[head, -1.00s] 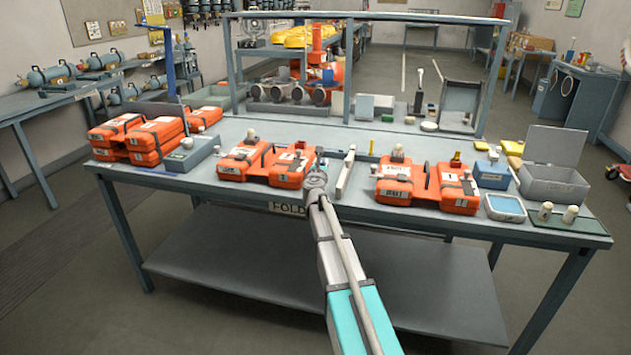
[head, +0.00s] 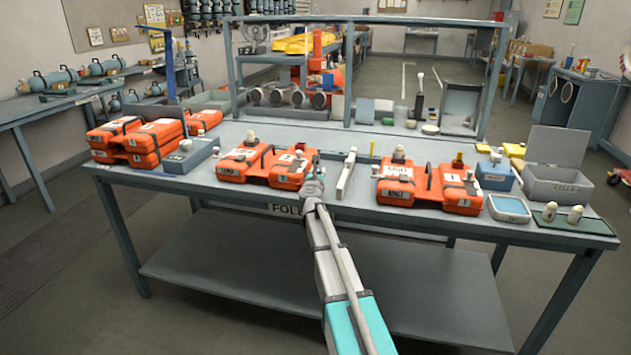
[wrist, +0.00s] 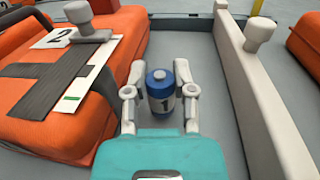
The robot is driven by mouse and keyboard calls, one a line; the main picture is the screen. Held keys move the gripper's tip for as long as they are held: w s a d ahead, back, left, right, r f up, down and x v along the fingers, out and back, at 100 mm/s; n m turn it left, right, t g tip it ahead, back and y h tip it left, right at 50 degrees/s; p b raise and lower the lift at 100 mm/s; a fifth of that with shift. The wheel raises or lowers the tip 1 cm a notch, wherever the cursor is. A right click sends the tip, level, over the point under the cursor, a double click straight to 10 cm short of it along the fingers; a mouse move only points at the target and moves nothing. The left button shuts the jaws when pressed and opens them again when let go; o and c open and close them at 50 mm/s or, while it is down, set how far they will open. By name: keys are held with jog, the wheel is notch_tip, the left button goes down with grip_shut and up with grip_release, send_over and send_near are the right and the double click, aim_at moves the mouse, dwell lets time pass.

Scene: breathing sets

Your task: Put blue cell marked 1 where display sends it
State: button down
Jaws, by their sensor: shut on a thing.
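My gripper (wrist: 160,96) is shut on the blue cell (wrist: 161,100), a small blue cylinder with a white band marked 1 and a pale cap. The cell stands upright between the two fingers in the wrist view. In the head view my gripper (head: 314,178) is at the table's front edge, just right of an orange set (head: 243,163), and the cell is hard to make out there. The wrist view shows an orange case (wrist: 75,95) with a label 2 to the left of the cell. No readable display shows in either view.
A pale upright bar (head: 347,177) with a knob stands right of my gripper. Another orange set (head: 428,186) lies beyond it, with a blue box (head: 493,176) and a small tablet-like screen (head: 509,208) further right. Grey table surface shows between the case and the bar.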

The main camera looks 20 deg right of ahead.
jog(key=shift+f+b, duration=0.35)
jog(key=shift+f, duration=0.25)
jog(key=shift+f, duration=0.15)
jog(key=shift+c, duration=2.2)
grip_release()
jog(key=shift+r, duration=0.2)
jog(key=v, duration=1.2)
